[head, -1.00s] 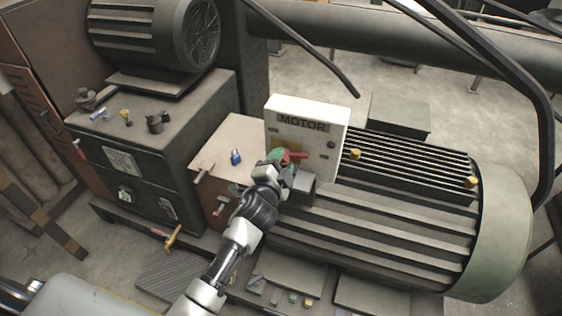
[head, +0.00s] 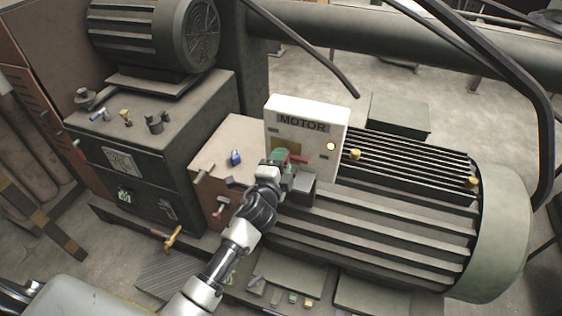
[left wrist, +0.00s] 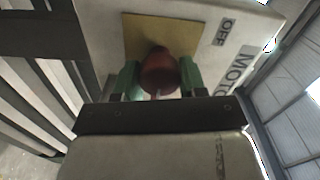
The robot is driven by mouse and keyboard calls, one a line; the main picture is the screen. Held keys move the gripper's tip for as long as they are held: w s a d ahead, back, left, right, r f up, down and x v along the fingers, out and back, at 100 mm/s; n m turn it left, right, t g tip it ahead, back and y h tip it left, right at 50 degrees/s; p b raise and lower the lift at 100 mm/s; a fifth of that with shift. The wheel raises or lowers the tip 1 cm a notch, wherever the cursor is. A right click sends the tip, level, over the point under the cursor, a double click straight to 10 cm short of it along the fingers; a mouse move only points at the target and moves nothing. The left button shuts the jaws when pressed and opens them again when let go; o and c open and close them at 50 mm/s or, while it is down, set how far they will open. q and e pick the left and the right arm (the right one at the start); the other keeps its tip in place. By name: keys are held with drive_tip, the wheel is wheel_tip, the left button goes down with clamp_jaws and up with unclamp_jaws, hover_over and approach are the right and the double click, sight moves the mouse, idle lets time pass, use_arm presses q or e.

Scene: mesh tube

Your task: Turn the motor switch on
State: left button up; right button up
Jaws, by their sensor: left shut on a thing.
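The white motor box (head: 333,118) with the label MOTOR stands beside the large green-grey motor. A small round lamp (head: 330,146) on its front glows yellow-white. The red switch handle (head: 297,158) is on the box's front. In the left wrist view the red handle (left wrist: 159,72) sits between the green fingers of my left gripper (left wrist: 158,80), in front of a yellow plate (left wrist: 140,28). My left gripper (head: 282,158) is shut on the handle and hides part of it. An OFF label (left wrist: 225,32) shows near the plate. My right gripper is not in view.
The large ribbed motor (head: 380,215) fills the space right of my arm. A blue padlock (head: 236,158) lies on the brown box to the left. A dark cabinet (head: 190,130) with a smaller motor on top stands further left. A dark rail crosses above.

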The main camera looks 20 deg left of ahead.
use_arm(q)
drive_tip(key=o, duration=0.9)
drive_tip(key=s+b, duration=0.2)
drive_tip(key=s, duration=0.8)
drive_tip(key=shift+s+a, duration=0.15)
drive_tip(key=shift+s, duration=0.25)
drive_tip(key=shift+f, duration=0.1)
